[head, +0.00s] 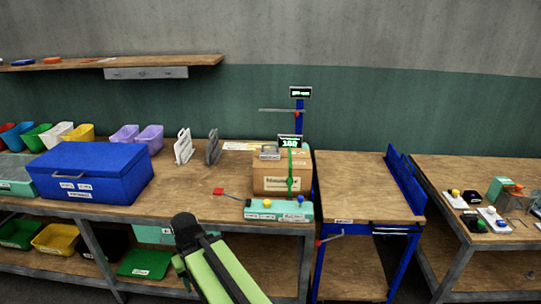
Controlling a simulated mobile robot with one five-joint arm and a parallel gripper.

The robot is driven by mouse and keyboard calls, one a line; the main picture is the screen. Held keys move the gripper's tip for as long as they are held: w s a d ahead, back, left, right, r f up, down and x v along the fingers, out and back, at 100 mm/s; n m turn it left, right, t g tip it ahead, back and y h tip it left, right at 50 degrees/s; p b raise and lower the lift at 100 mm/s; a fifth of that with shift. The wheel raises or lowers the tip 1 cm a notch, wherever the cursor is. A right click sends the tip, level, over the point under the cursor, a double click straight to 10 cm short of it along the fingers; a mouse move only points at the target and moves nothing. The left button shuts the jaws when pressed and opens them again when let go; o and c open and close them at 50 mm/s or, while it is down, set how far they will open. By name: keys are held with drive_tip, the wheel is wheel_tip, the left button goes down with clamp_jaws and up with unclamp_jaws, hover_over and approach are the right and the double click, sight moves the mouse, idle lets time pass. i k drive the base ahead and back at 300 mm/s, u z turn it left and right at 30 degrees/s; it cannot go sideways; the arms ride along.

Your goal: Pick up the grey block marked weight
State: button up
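A small grey block (269,152) with a light top lies on a brown cardboard box (272,184); its marking is too small to read. The box sits on the wooden workbench (215,185), at a press with a green digital display (290,142). My gripper (183,222) is dark, at the end of my green arm, low in front of the bench's front edge. It is to the left of and nearer than the grey block, well apart from it. Its fingers are not clear enough to tell open from shut.
A green control panel (278,210) with coloured buttons is at the bench's front edge, beside a red-ended lever (219,191). A large blue box (90,172) stands on the left. Grey and white upright plates (183,146) stand mid-bench. A blue-framed table (362,190) is on the right.

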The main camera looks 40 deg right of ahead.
sight(265, 154)
drive_tip(key=k, duration=0.6)
drive_tip(key=z, duration=0.25)
drive_tip(key=i, duration=1.85)
drive_tip(key=u, duration=0.7)
